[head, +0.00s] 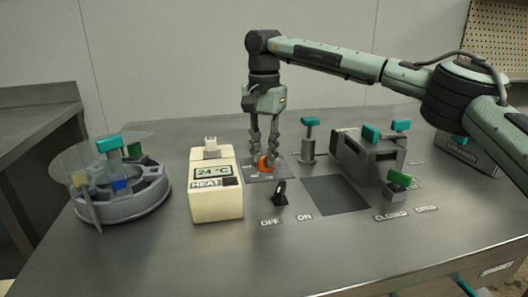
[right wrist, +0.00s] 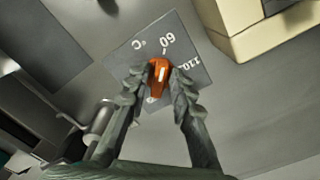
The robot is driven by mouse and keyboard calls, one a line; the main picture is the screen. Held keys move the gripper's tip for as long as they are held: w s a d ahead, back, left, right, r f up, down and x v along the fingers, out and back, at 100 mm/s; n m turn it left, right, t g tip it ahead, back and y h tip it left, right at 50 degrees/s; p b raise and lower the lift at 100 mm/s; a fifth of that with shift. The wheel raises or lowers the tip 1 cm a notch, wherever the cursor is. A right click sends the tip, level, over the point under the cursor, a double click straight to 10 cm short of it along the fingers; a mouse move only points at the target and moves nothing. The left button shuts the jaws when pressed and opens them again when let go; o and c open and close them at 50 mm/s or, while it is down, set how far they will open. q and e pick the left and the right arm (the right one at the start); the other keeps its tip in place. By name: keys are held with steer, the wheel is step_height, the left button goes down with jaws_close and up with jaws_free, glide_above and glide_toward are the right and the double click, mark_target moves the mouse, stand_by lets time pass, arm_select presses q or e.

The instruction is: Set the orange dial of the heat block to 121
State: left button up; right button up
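The orange dial (head: 265,163) sits on a dark grey scale plate (head: 262,177) right of the cream heat block (head: 216,202), whose display reads 24 °C. My right gripper (head: 263,158) points down over the dial with a finger on each side. In the right wrist view the dial (right wrist: 159,78) lies between the fingertips (right wrist: 160,72), which appear to touch its sides. Its white mark points roughly at 60 on the plate (right wrist: 150,45); a number starting with 110 shows to the right, and other marks are hidden by the fingers. My left gripper is not in view.
A black OFF/ON switch (head: 279,194) stands just in front of the dial. A round grey rotor (head: 122,200) with tubes is at left. A grey post with a teal top (head: 310,139) and a grey box with teal handles (head: 367,157) stand to the right.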

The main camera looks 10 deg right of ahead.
jaws_close()
